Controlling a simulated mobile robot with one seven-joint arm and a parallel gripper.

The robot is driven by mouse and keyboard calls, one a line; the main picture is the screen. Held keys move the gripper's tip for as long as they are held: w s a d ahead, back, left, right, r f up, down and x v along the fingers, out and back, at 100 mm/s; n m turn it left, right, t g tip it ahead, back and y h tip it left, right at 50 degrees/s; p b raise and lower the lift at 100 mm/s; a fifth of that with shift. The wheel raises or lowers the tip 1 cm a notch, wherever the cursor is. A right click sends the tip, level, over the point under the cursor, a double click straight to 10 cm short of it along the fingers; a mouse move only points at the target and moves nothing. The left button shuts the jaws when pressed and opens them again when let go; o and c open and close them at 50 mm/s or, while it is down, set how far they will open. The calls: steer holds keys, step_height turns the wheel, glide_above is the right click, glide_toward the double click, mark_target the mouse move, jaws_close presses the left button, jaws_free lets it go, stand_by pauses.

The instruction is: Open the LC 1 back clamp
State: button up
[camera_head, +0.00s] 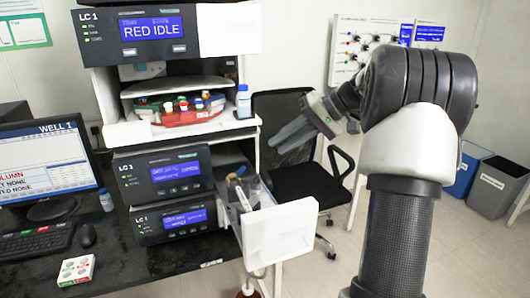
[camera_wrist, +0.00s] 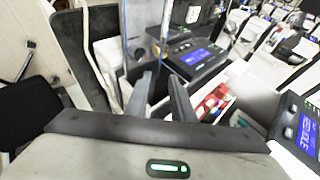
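The LC 1 stack (camera_head: 160,170) stands left of centre in the head view, with LC 1 labels on its front panels. An open drawer with a white front (camera_head: 278,232) sticks out from its lower right side. A white tube-like part and a small blue-and-tan part (camera_head: 236,178) show in the drawer; I cannot tell which, if any, is the back clamp. My gripper (camera_head: 292,136) is in the air right of the stack, above and behind the drawer. In the wrist view its fingers (camera_wrist: 161,92) are apart with nothing between them.
A tray of coloured-cap bottles (camera_head: 185,108) sits on the stack's shelf beside a blue-capped bottle (camera_head: 243,101). A black chair (camera_head: 295,150) stands behind my gripper. A monitor (camera_head: 45,160) and keyboard are at left. Blue and grey bins (camera_head: 497,188) stand at far right.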

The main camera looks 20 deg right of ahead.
steer(key=v, duration=0.5)
steer(key=shift+a, duration=0.1)
stand_by(0.3)
